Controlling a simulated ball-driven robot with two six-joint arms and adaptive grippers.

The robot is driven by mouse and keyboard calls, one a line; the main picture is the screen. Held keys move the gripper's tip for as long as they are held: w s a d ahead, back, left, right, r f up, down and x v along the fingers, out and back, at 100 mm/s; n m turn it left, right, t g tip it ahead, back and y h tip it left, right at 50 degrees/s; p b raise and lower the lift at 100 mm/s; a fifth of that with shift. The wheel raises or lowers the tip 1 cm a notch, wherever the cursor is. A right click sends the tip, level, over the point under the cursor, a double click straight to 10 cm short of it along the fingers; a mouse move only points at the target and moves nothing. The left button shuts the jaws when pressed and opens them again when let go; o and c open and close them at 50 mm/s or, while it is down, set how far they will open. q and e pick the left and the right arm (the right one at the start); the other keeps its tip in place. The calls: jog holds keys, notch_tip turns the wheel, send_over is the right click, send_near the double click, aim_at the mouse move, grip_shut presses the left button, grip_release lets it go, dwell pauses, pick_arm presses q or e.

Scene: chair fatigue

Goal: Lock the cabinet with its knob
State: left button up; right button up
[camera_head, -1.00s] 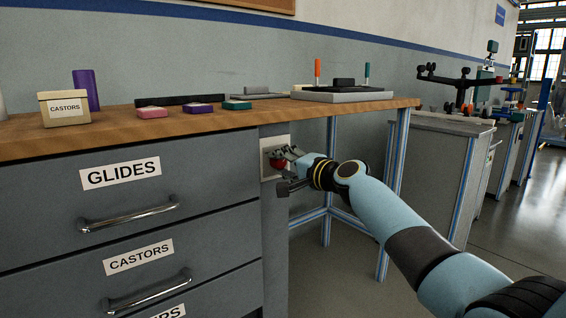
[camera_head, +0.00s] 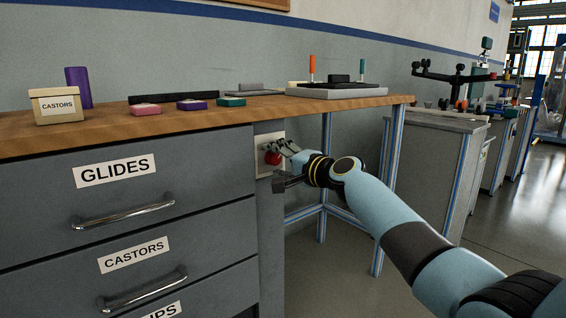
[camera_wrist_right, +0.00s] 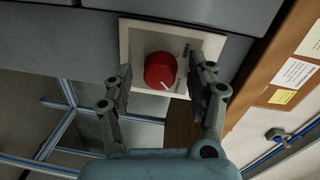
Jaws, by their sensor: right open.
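The cabinet (camera_head: 40,215) is grey, with drawers labelled GLIDES and CASTORS, both shut. Its red round knob (camera_head: 272,158) sits on a white plate (camera_head: 264,140) at the cabinet's right end. In the right wrist view the knob (camera_wrist_right: 160,70) has a white pointer line toward its lower edge, and the plate (camera_wrist_right: 140,38) carries small dark lettering that I cannot read. My right gripper (camera_head: 279,165) is at the plate, open. In the right wrist view its two fingers (camera_wrist_right: 161,82) stand on either side of the knob, with gaps between. My left gripper is not in view.
A wooden worktop (camera_head: 200,118) overhangs the cabinet. Blue-striped table legs (camera_head: 388,190) stand right of the cabinet, near my right arm.

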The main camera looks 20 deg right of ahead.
jog(key=f+v, duration=0.1)
jog(key=v, duration=1)
jog(key=shift+s+r, duration=0.45)
jog(key=shift+r, duration=0.05)
jog(key=shift+d, duration=0.2)
